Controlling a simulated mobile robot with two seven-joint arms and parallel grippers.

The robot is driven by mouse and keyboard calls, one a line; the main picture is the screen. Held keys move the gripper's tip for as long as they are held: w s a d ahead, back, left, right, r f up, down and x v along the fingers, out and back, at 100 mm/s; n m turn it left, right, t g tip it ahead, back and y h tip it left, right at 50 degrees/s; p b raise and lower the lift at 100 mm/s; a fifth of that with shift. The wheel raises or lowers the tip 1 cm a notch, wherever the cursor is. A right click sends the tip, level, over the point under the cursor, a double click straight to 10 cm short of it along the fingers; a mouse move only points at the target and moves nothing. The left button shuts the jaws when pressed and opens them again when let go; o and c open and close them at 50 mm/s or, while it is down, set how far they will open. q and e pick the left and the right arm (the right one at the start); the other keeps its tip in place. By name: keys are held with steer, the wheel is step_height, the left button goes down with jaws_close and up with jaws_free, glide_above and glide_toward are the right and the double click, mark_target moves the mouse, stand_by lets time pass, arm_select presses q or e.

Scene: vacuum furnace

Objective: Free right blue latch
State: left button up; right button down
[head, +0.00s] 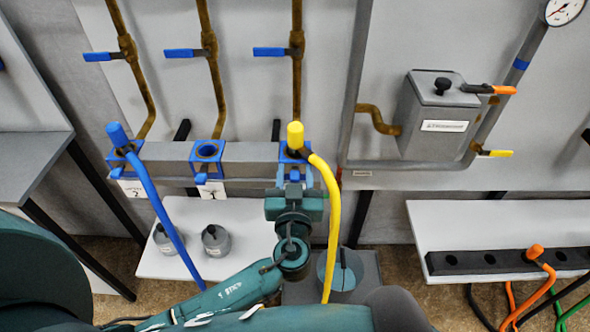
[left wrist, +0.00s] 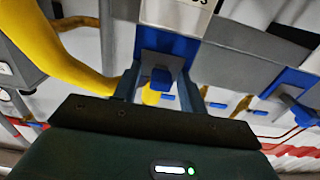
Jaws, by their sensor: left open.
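The right blue latch bracket (head: 284,156) sits at the right end of the grey rail, around the yellow plug (head: 295,135). My left gripper (head: 293,178) is just in front of and below it and hides its lower part. In the left wrist view, a small blue latch tab (left wrist: 161,77) hangs from the blue bracket (left wrist: 165,42). My open left gripper (left wrist: 160,92) has one finger on each side of this tab. I cannot tell whether a finger touches it. My right gripper is not in view.
A yellow hose (head: 333,215) hangs close to the right of my left gripper. The blue plug (head: 117,135) with its hose and an empty blue socket (head: 207,152) are to the left on the rail (head: 170,152). A white shelf (head: 185,265) is below.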

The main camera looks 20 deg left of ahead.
arm_select(q)
steer(key=c, duration=0.6)
jaws_close()
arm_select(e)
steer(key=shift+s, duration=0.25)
